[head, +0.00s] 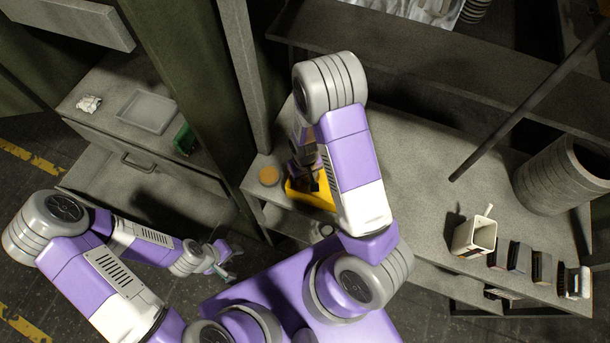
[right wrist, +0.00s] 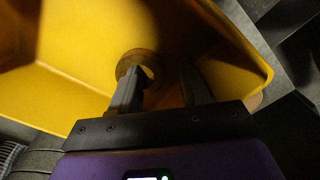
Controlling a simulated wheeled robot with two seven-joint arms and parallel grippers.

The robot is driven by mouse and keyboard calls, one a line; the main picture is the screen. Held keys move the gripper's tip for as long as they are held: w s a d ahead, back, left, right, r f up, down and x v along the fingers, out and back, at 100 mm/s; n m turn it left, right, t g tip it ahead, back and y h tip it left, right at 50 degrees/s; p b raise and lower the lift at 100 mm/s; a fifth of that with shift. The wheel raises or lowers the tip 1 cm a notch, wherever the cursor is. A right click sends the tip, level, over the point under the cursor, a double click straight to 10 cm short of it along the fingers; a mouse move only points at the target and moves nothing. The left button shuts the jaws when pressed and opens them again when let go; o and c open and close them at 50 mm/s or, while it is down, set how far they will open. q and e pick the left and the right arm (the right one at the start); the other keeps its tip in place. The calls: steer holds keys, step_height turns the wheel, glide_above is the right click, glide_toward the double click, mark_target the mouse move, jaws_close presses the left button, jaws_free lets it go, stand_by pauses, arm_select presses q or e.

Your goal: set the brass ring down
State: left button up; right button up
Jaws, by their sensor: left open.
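The brass ring (right wrist: 153,62) shows in the right wrist view, against the inside of a yellow bin (right wrist: 65,88). One finger of my right gripper (right wrist: 160,78) overlaps the ring; the other finger stands apart to its right, with a gap between them. I cannot tell whether the finger touches the ring or passes into its hole. In the head view the yellow bin (head: 298,196) is partly hidden by my right arm, and the ring cannot be made out. My left gripper (head: 226,272) is open and empty, low over the floor left of the table.
A round tan disc (head: 269,176) lies left of the yellow bin. A cream square container (head: 474,238), several dark upright blocks (head: 519,257) and a large ribbed grey cylinder (head: 556,178) stand at the right. A slanting dark bar (head: 525,112) crosses above the grey table (head: 420,160), whose middle is clear.

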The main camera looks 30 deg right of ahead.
step_height(320, 180, up, 8)
steer(key=p, duration=0.6)
steer(key=shift+f, duration=0.2)
steer(key=shift+f, duration=0.2)
